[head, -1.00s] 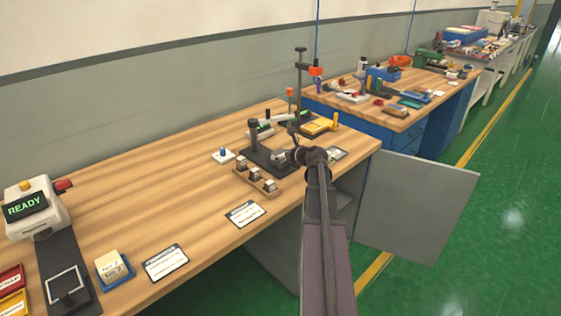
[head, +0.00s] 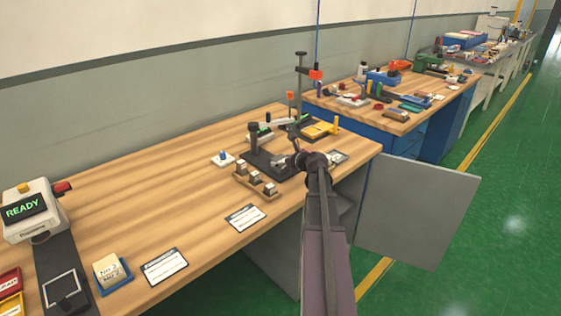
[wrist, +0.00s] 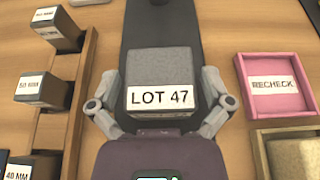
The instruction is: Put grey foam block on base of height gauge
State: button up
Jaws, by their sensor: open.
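The grey foam block (wrist: 160,68), with a white "LOT 47" label, sits over the dark base of the height gauge (wrist: 137,28) in the wrist view. The base runs on above the block in that picture. In the head view the dark base (head: 262,166) lies on the wooden bench, and the block (head: 279,160) is small and partly covered by my gripper (head: 287,161). In the wrist view my gripper (wrist: 160,88) is open, with one finger on each side of the block and a narrow gap at each side. The block's underside is hidden.
A wooden rack (wrist: 60,120) with labelled dark blocks stands close on the left. A pink "RECHECK" tray (wrist: 243,92) lies on the right, with another tray below it. In the head view, a white pad with a blue knob (head: 222,159) is left of the base.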

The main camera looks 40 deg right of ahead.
jog(key=shift+r, duration=0.25)
jog(key=p+v, duration=0.5)
jog(key=v, duration=0.7)
dwell(0.6)
